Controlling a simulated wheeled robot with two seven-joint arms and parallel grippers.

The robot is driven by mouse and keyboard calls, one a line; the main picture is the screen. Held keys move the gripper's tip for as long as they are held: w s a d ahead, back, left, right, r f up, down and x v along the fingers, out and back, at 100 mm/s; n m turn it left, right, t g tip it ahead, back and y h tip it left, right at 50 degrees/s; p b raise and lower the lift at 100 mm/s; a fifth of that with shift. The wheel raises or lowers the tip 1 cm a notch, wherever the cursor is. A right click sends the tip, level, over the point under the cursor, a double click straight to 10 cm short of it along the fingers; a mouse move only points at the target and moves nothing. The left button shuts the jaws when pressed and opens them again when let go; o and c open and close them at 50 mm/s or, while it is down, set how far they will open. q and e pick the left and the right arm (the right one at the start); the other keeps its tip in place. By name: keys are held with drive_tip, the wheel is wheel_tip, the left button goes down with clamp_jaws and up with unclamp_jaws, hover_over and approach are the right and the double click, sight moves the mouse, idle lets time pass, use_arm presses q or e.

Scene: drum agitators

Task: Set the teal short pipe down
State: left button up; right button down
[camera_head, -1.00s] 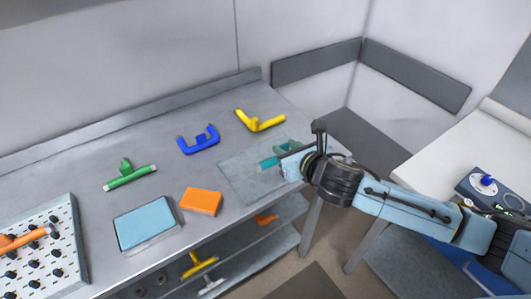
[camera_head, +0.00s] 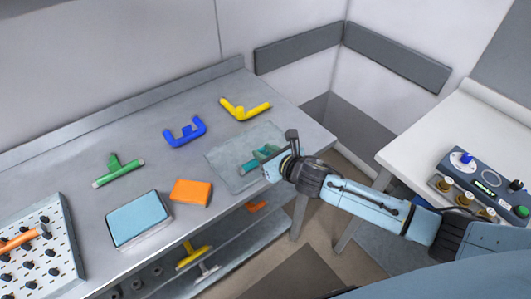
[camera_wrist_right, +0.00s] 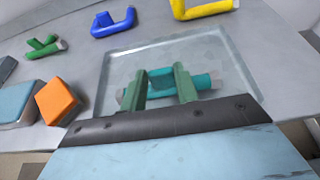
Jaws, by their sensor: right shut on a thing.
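The teal short pipe (camera_head: 250,164) is between the fingers of my right gripper (camera_head: 265,157), at the right part of a clear, flat tray (camera_head: 222,158) on the grey bench. In the right wrist view, the teal pipe (camera_wrist_right: 203,82) lies crosswise through the two green fingers (camera_wrist_right: 162,88), with its ends showing on both sides. The right gripper is shut on it. The pipe is over the tray (camera_wrist_right: 117,68); whether it touches the surface is hard to tell. My left gripper is not in view.
On the bench are a yellow pipe (camera_head: 244,110), a blue U-shaped pipe (camera_head: 185,133), a green tee (camera_head: 118,172), an orange block (camera_head: 191,192), a light blue box (camera_head: 139,217) and a pegged board (camera_head: 52,262). A white table (camera_head: 440,135) with a control box (camera_head: 487,182) stands right.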

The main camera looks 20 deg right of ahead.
drive_tip(key=shift+f, duration=0.1)
drive_tip(key=c, duration=1.1)
unclamp_jaws()
drive_tip(key=shift+o, duration=0.2)
